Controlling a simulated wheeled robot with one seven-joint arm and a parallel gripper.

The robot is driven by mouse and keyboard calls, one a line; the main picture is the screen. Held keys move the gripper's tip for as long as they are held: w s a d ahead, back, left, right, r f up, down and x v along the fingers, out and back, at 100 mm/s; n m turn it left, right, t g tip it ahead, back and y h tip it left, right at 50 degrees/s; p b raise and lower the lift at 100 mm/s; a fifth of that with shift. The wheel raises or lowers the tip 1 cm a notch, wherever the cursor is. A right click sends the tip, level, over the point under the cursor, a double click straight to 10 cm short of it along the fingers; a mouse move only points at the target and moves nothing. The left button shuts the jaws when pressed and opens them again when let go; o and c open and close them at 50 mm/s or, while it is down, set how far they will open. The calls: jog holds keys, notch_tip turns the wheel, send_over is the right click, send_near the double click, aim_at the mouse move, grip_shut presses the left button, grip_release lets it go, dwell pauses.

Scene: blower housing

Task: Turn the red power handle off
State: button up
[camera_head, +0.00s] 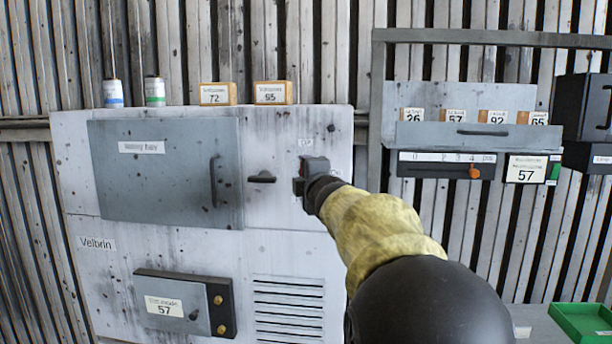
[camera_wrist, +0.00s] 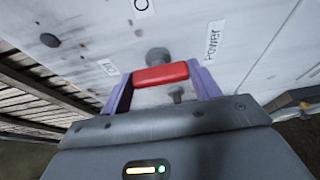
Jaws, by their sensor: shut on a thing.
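The red power handle (camera_wrist: 160,75) shows in the wrist view as a short red bar in front of the pale panel. My gripper (camera_wrist: 161,82) has its two purple fingers at the two ends of the bar and is shut on it. A "Power" label (camera_wrist: 213,40) is on the panel to the right of the handle. In the head view my gripper (camera_head: 306,182) is at the right part of the white housing (camera_head: 200,240), below a small label (camera_head: 306,142). The handle is hidden there behind the gripper and arm.
Cans and boxes stand on top of the housing. At right are a shelf unit (camera_head: 475,137), a slider panel (camera_head: 445,166) and a green tray (camera_head: 583,322).

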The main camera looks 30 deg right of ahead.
jog(key=shift+a, duration=0.1)
jog(key=o, duration=1)
jog(key=p+v, duration=0.1)
jog(key=v, duration=1.4)
jog(key=shift+w+r, duration=0.1)
jog(key=shift+r, duration=0.05)
jog(key=shift+a+y+p, duration=0.1)
jog(key=shift+y+p, duration=0.3)
jog(key=shift+p, duration=0.25)
